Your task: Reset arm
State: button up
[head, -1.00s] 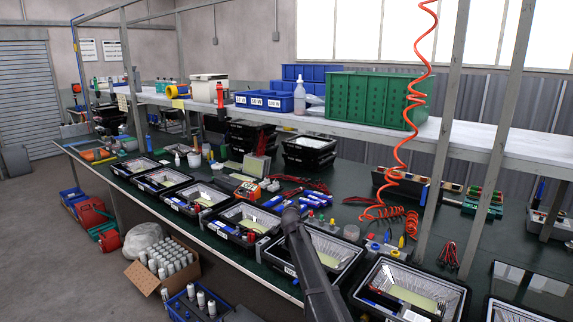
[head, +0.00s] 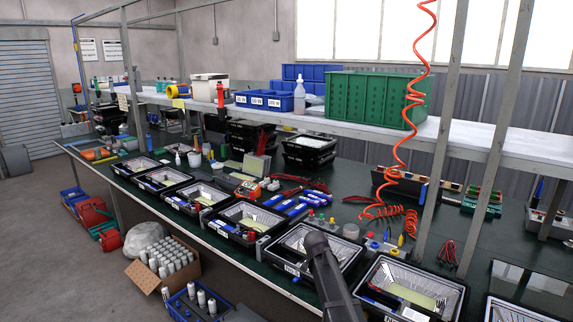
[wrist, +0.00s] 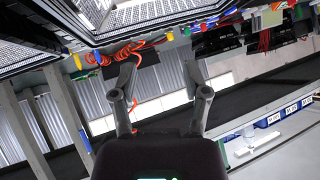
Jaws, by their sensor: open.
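My gripper (wrist: 162,100) shows in the wrist view with its two dark fingers apart and nothing between them. The wrist view is turned nearly upside down, with the bench and housings along its top. In the head view a dark link of my arm (head: 328,270) rises from the bottom edge in front of the bench; the fingers cannot be made out there. Behind it, a black floodlight housing (head: 285,245) stands on the bench, partly hidden by the arm. Another housing (head: 455,291) stands to its right.
Several more housings line the front of the dark green bench (head: 345,185). A coiled orange hose (head: 398,150) hangs onto it. Upright posts (head: 437,180) carry a white shelf with a green crate (head: 370,100) and blue bins (head: 265,100). A box of canisters (head: 165,262) is on the floor.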

jog(key=s+d+f+n+g+y, duration=0.1)
jog(key=s+d+f+n+g, duration=0.15)
jog(key=s, duration=0.85)
jog(key=s+d+f+n+g+y, duration=0.15)
jog(key=s+g, duration=0.25)
jog(key=s, duration=0.7)
jog(key=s+d+f+n+g, duration=0.1)
jog(key=s+f+n+g, duration=0.2)
jog(key=s, duration=0.9)
notch_tip(320, 180, down, 10)
jog(key=s+b, duration=0.2)
jog(key=b, duration=0.8)
notch_tip(320, 180, up, 13)
jog(key=p, duration=1.3)
jog(key=shift+s+a+g, duration=0.1)
jog(key=shift+g, duration=0.15)
